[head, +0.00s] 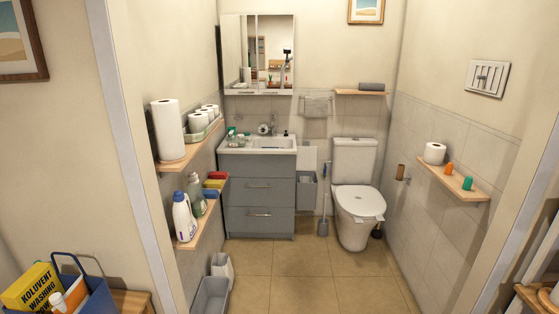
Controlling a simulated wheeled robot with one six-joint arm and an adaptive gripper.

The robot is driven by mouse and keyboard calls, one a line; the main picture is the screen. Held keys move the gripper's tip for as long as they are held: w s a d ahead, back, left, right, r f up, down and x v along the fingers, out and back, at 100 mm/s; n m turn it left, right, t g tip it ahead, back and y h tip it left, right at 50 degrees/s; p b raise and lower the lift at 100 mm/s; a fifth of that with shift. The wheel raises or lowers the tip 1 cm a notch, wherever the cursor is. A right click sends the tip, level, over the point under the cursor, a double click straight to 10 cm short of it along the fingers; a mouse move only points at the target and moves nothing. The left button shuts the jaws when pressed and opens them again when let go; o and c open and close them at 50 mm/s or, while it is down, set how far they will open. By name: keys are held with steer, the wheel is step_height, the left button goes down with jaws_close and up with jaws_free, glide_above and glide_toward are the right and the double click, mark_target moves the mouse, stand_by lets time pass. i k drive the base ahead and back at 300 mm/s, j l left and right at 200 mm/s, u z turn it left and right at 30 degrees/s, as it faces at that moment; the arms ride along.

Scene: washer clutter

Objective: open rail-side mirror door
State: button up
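The mirror cabinet (237,50) hangs on the back wall above the sink, with its mirrored front facing the room. The rail-side mirror door (274,40) is the right part of that front, towards the towel rail (305,97). The front looks flat and closed, and its lower edge has small handles that are hard to make out. My gripper is not directly in view; a dark upright shape reflected in the right door is too small to identify.
A grey vanity (259,192) with a sink and bottles stands below the cabinet. The toilet (355,195) is to its right. Loaded shelves (183,155) jut from the left wall; another shelf (452,180) is on the right. Tiled floor (300,262) is clear in the middle.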

mark_target(275, 31)
steer(key=i, duration=4.9)
